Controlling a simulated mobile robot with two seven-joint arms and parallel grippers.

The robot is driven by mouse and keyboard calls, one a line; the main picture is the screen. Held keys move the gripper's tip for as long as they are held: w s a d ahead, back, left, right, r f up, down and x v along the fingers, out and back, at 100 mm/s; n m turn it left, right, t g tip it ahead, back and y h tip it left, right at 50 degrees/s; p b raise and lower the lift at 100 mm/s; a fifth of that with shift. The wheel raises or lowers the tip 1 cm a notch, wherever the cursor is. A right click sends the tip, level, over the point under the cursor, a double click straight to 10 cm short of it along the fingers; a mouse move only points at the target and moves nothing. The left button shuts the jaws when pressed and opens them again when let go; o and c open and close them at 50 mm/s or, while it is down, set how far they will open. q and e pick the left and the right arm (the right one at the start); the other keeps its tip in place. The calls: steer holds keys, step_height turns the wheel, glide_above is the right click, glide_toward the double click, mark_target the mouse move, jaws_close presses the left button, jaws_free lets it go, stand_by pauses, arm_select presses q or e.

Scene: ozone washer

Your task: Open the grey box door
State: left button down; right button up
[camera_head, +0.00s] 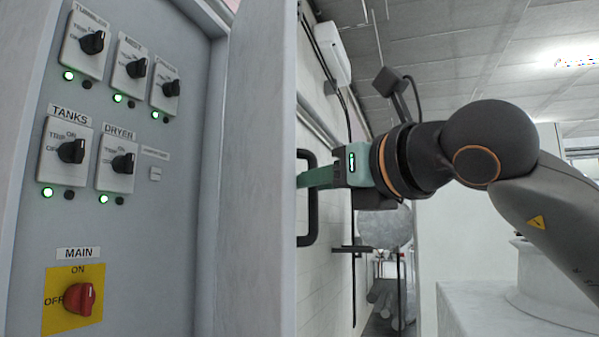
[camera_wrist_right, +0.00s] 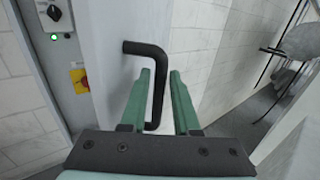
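The grey box door (camera_head: 262,170) stands open, swung out at the right of the switch panel (camera_head: 150,215). It also shows in the right wrist view (camera_wrist_right: 108,75). Its black handle (camera_head: 312,200) is on the door's right-hand face. My right gripper (camera_head: 310,178) reaches in from the right at the handle. In the right wrist view, the green fingers of my right gripper (camera_wrist_right: 160,76) are apart, with the upright bar of the handle (camera_wrist_right: 158,90) between them. A gap shows between fingertips and bar. My left gripper is not in view.
The panel carries several black knobs and a red main switch (camera_head: 79,298) on a yellow plate. A white tiled wall (camera_head: 335,280) runs behind the door. A white block (camera_head: 480,305) stands at the lower right, below my right arm.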

mark_target(256, 181)
steer(key=x, duration=0.3)
steer(key=shift+w+a+p, duration=0.1)
steer(key=shift+p, duration=0.3)
jaws_close()
stand_by(1.1)
